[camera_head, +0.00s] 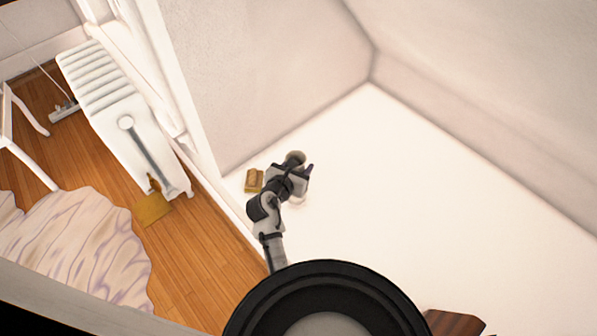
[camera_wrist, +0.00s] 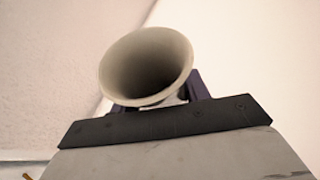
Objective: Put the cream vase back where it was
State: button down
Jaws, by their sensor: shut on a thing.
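The cream vase (camera_wrist: 146,66) shows in the wrist view with its wide, flared mouth facing the camera. My gripper (camera_wrist: 158,96) is shut on it, with a dark finger showing at the right of the vase. The vase's lower part is hidden behind its rim and the gripper. In the head view my gripper (camera_head: 299,167) is over the white surface (camera_head: 380,190), near its left corner. A small rounded greyish part of the vase (camera_head: 295,157) shows beside the gripper. I cannot tell whether the vase touches the surface.
A small gold-brown object (camera_head: 254,180) is on the white surface, close to the left of my gripper. Walls border the surface at the back. A white radiator (camera_head: 100,85) and a rumpled cloth (camera_head: 75,245) are at the left. The surface right of my gripper is clear.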

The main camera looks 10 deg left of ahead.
jog(key=shift+f, duration=1.4)
jog(key=c, duration=0.7)
grip_release()
jog(key=shift+f, duration=0.15)
jog(key=shift+r, duration=0.2)
